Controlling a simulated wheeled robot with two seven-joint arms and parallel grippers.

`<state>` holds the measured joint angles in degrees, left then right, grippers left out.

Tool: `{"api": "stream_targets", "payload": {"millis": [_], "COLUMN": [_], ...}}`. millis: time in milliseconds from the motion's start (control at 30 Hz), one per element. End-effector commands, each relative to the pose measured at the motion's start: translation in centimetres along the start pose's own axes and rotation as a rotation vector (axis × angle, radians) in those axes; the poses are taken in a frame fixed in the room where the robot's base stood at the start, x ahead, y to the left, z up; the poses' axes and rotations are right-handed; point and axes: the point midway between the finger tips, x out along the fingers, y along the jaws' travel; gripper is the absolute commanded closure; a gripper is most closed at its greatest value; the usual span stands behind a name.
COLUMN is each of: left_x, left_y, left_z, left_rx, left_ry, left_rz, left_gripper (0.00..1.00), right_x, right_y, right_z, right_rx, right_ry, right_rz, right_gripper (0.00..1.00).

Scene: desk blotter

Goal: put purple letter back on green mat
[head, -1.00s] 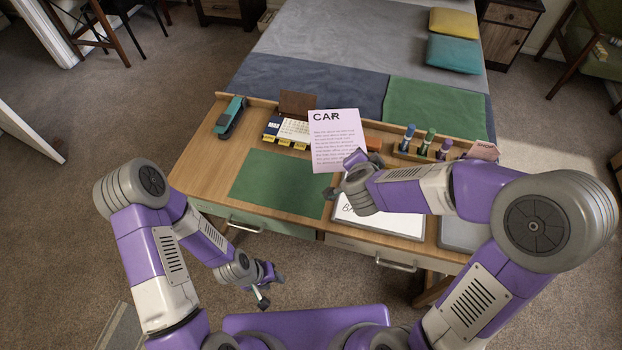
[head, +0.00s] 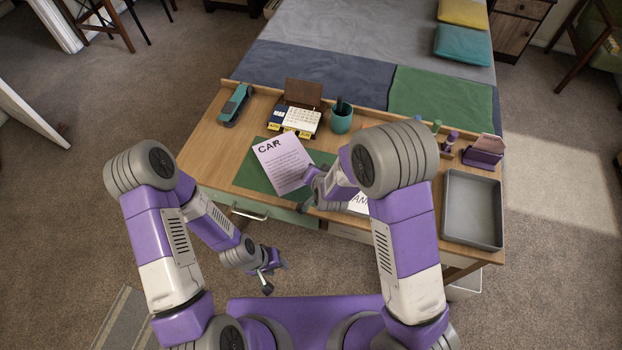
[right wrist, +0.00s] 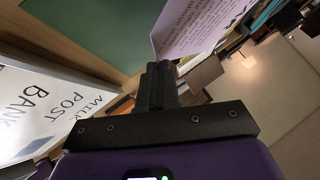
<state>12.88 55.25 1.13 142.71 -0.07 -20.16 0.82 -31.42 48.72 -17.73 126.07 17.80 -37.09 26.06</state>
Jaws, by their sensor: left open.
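The pale purple letter (head: 283,163), headed "CAR", is over the green mat (head: 250,178) on the desk and hides part of it. The letter (right wrist: 203,25) and the mat (right wrist: 95,30) also show in the right wrist view. My right gripper (head: 308,182) is shut on the letter's near edge; its fingers (right wrist: 160,78) are together there. The letter looks tilted in the hand, and I cannot tell whether any of it touches the mat. My left gripper (head: 268,276) is open and empty, low in front of the desk.
A white board with writing (right wrist: 40,110) lies right of the mat, partly behind my right arm. A grey tray (head: 472,208) is at the desk's right. A calendar (head: 300,120), teal cup (head: 341,121) and teal stapler-like object (head: 233,104) stand along the back.

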Motion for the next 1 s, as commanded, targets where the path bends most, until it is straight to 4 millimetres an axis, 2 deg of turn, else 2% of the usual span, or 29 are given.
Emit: {"api": "stream_targets", "payload": {"millis": [400,600,667,1000], "left_x": [1.2,1.1,1.1,1.1], "left_y": [-0.5,-0.4,-0.4,-0.4], "left_z": [-0.1,-0.1,-0.1,-0.1], "left_rx": [0.0,0.0,0.0,0.0], "left_ry": [0.0,0.0,0.0,0.0], "left_rz": [0.0,0.0,0.0,0.0], "left_gripper": [0.57,0.57,0.57,0.57], "right_x": [3.0,3.0,3.0,2.7], "right_y": [2.2,2.1,2.2,2.1], "right_z": [2.8,2.8,2.8,2.7], "right_rx": [0.0,0.0,0.0,0.001], "right_ry": [-0.002,-0.001,-0.001,0.001], "right_rz": [0.001,-0.001,0.0,-0.001], "right_gripper": [1.0,1.0,0.88,0.88]}}
